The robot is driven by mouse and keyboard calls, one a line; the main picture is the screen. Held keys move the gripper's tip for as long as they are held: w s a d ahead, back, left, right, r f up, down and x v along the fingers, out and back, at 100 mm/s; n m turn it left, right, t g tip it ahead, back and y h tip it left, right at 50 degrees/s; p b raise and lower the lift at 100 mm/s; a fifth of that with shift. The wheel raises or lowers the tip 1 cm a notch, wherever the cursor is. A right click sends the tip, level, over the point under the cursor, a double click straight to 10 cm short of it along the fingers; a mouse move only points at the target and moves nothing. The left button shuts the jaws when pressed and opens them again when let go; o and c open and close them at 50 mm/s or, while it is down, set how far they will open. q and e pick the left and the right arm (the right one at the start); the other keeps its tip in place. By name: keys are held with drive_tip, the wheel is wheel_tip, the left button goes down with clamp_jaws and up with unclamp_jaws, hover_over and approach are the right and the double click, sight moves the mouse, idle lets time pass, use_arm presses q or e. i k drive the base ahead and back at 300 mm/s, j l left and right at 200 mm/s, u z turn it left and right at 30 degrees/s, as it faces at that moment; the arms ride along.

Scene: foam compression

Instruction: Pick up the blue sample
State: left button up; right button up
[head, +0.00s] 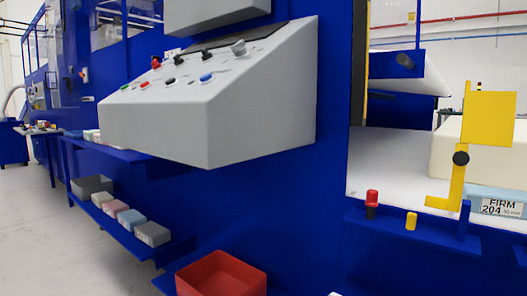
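A light blue block (131,219) sits on the lower blue shelf at the left, in a row between a pink block (115,208) and a dark grey block (153,234). A larger light blue slab (484,203) labelled "FIRM 204" lies at the right edge, partly behind a yellow bracket (458,180). I cannot tell from the picture which of these is the blue sample. Neither of my grippers is in view.
A grey box (92,187) stands on the lower shelf (113,232). An upper shelf (120,154) juts out above it. A sloped grey control panel (215,110) protrudes at centre. An open red bin (222,277) is low at front. Floor at left is clear.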

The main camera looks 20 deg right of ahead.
sight(499, 202)
drive_tip(key=u, duration=0.2)
drive_tip(key=i+j+z, duration=0.15)
drive_tip(key=j, duration=0.25)
drive_tip(key=i+j+z, duration=0.1)
drive_tip(key=i+j, duration=0.15)
drive_tip(key=j+z, duration=0.1)
drive_tip(key=z, duration=2.2)
drive_tip(key=i+u, duration=0.1)
drive_tip(key=u, duration=0.35)
drive_tip(key=i+u, duration=0.15)
drive_tip(key=u, duration=0.3)
